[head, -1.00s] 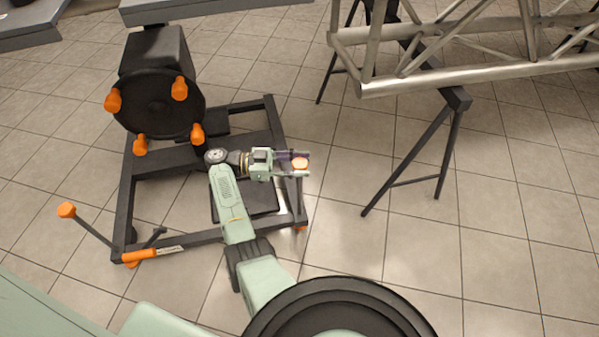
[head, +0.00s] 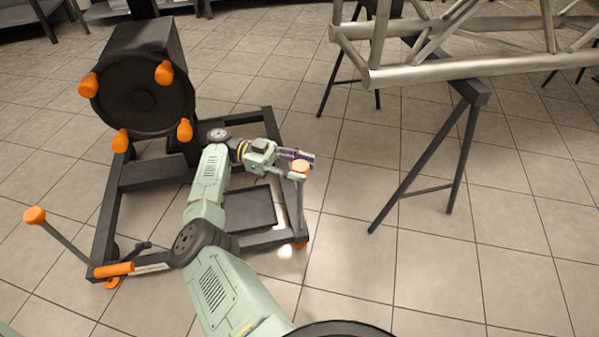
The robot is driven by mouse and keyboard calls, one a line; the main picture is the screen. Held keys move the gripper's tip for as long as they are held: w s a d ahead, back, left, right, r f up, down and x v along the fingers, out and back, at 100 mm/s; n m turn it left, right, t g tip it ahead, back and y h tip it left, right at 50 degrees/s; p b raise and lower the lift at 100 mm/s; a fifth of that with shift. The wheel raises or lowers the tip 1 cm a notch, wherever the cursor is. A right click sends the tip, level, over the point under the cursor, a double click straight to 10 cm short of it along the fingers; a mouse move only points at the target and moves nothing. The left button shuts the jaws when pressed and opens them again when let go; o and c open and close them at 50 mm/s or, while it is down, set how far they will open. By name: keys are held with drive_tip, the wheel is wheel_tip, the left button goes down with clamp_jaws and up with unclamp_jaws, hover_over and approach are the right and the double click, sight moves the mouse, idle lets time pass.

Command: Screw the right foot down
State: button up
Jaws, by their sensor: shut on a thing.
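The right foot is a thin upright spindle (head: 300,208) at the right front corner of the black wheeled frame (head: 269,240). It has an orange knob (head: 300,166) on top and an orange pad (head: 301,244) low by the floor. My gripper (head: 300,167) reaches in from the left and is shut on the orange knob. The fingers partly cover the knob's sides. I cannot tell whether the pad touches the floor.
A black drum with orange knobs (head: 143,92) stands on the frame's back left. An orange-tipped lever (head: 62,239) and an orange handle (head: 114,269) are at the front left. A trestle (head: 430,150) carries a metal truss (head: 470,68). Floor between frame and trestle is clear.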

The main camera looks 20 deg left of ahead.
drive_tip(key=shift+d, duration=0.15)
drive_tip(key=o, duration=0.9)
drive_tip(key=shift+r, duration=0.1)
drive_tip(key=shift+c, duration=0.2)
drive_tip(key=o, duration=0.3)
drive_tip(key=shift+r+p, duration=0.1)
drive_tip(key=shift+p, duration=0.45)
drive_tip(key=p, duration=0.2)
drive_tip(key=n+t+p, duration=0.1)
drive_tip(key=p, duration=0.1)
drive_tip(key=shift+r+t, duration=0.3)
drive_tip(key=shift+n+t+p, duration=0.3)
drive_tip(key=shift+t+p, duration=0.2)
drive_tip(key=shift+p, duration=0.6)
drive_tip(key=n+t+p, duration=0.1)
drive_tip(key=p, duration=0.2)
drive_tip(key=shift+f+t, duration=0.15)
drive_tip(key=shift+t, duration=0.25)
